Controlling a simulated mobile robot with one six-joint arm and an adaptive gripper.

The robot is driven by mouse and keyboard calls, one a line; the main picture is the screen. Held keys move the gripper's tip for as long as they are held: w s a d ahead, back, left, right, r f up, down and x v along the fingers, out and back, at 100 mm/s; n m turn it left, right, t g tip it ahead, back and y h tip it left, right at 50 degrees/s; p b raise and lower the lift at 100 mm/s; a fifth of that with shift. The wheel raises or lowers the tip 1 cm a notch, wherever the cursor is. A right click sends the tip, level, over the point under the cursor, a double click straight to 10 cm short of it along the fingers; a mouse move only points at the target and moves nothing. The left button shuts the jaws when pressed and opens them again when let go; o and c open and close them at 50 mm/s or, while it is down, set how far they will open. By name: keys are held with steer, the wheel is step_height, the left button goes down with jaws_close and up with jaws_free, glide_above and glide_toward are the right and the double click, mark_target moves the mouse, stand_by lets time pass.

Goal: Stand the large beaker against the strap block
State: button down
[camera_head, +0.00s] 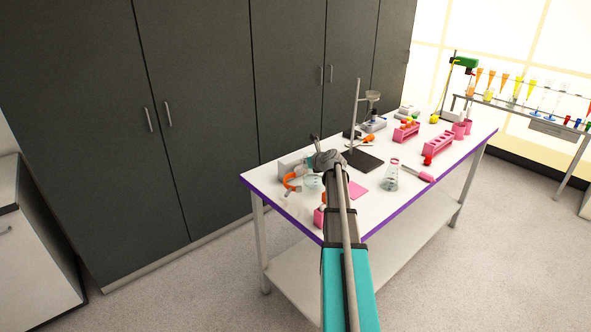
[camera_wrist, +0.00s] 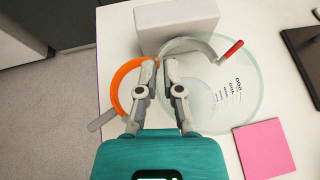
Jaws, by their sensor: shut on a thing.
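The large beaker (camera_wrist: 236,112) is clear glass with dark markings, seen from above in the wrist view. It stands by the pale grey block (camera_wrist: 178,22), which I take as the strap block; its rim overlaps the block's near right corner in the picture, and I cannot tell whether they touch. My gripper (camera_wrist: 163,68) is shut on the beaker's left wall, its fingers partly covering that wall. In the head view the beaker (camera_head: 312,182) is partly hidden by my arm, and the block (camera_head: 289,166) is behind it.
A red-tipped tool (camera_wrist: 232,50) overlaps the beaker's rim. A pink pad (camera_wrist: 263,148) and a dark plate (camera_wrist: 308,58) lie to the right. The table's left edge is close.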

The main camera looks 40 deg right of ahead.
steer(key=shift+x, duration=1.1)
steer(key=shift+f+b+x, duration=0.2)
steer(key=shift+b+x, duration=0.65)
steer(key=shift+x, duration=0.35)
steer(key=shift+f+b+x, duration=0.2)
steer(key=shift+b+x, duration=0.6)
steer(key=shift+x, duration=0.4)
steer(key=shift+s+a, duration=0.1)
steer(key=shift+s, duration=0.1)
steer(key=shift+f, duration=0.15)
steer(key=c, duration=0.8)
jaws_free()
steer(key=shift+r, duration=0.2)
